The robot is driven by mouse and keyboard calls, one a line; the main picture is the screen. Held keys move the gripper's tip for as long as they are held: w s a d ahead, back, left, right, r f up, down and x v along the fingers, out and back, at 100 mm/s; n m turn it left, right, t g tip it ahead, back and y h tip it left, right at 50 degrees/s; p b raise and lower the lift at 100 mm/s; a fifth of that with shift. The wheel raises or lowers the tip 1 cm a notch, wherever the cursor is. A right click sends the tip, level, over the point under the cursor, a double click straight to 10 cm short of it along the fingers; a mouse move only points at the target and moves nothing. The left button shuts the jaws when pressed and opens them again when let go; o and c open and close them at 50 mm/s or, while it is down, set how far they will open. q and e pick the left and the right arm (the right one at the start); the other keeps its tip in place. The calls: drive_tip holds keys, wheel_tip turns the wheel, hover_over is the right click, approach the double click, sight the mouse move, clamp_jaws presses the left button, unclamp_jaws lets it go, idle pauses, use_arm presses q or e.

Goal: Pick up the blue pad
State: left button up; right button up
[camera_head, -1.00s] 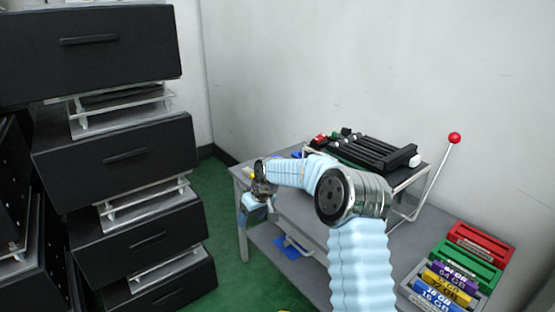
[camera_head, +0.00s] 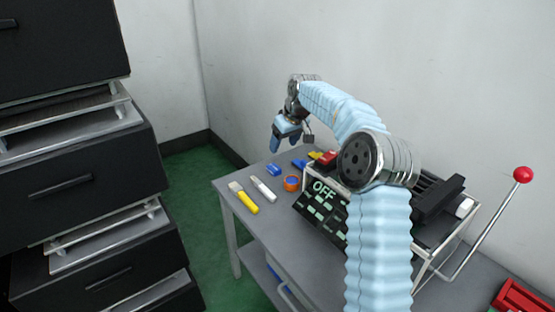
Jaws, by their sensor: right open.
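A small blue block (camera_head: 274,169), which looks like the blue pad, lies on the grey table (camera_head: 228,190) near its far left edge. Another blue item (camera_head: 299,163) lies just right of it; I cannot tell its shape well. My right gripper (camera_head: 284,145) points down above and behind the blue block, apart from it. It is open, with nothing seen between its fingers. My left gripper is not in view.
A yellow-handled tool (camera_head: 245,202), a white marker-like item (camera_head: 263,189) and an orange-rimmed roll (camera_head: 291,183) lie near the block. A dark panel reading OFF (camera_head: 321,213) stands to the right. Black open drawers (camera_head: 70,190) stand at left. A red-knobbed lever (camera_head: 523,175) stands at right.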

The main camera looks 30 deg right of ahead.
approach(274, 167)
drive_tip(key=x, duration=0.3)
drive_tip(key=shift+s+a+f, duration=0.15)
drive_tip(key=shift+s+a, duration=0.05)
drive_tip(key=shift+s, duration=0.05)
drive_tip(key=x, duration=0.5)
drive_tip(key=shift+w+d+p, duration=0.2)
drive_tip(key=shift+w+p, duration=0.1)
drive_tip(key=shift+p, duration=0.1)
drive_tip(key=c, duration=1.1)
drive_tip(key=shift+r, duration=0.25)
wheel_tip(274, 167, up, 2)
drive_tip(key=shift+r, duration=0.15)
drive_tip(key=s+a+r+b, duration=0.3)
drive_tip(key=s+a+r, duration=0.5)
drive_tip(key=s+r, duration=0.2)
drive_tip(key=shift+s, duration=0.75)
